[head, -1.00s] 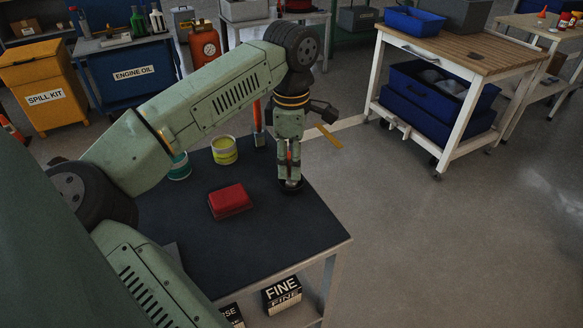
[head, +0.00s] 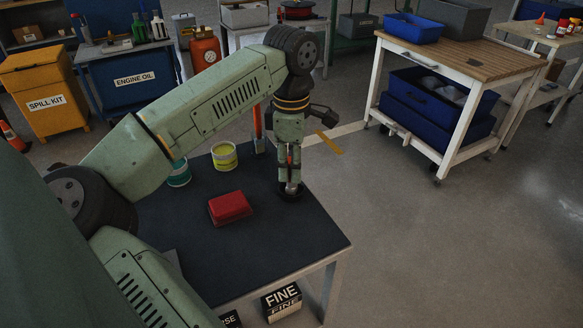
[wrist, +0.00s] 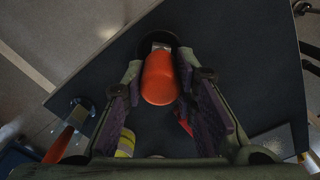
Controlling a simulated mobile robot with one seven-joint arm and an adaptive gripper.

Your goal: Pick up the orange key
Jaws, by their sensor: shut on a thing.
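The orange key has a rounded orange handle (wrist: 160,80) and a short metal part that meets a round black base (wrist: 148,43) in the wrist view. My gripper (head: 289,178) points down over the right part of the dark table and is shut on the orange handle. In the head view, only a sliver of orange shows between the fingers. The black base (head: 291,196) shows under the fingertips on the tabletop. The key stands roughly upright; whether its lower end touches the base or is apart from it, I cannot tell.
A red box (head: 230,207) lies left of my gripper on the table (head: 250,255). A yellow can (head: 224,157), a teal can (head: 179,175) and an orange-handled tool (head: 257,128) stand behind. A wooden-topped cart (head: 480,55) is right; the floor between is clear.

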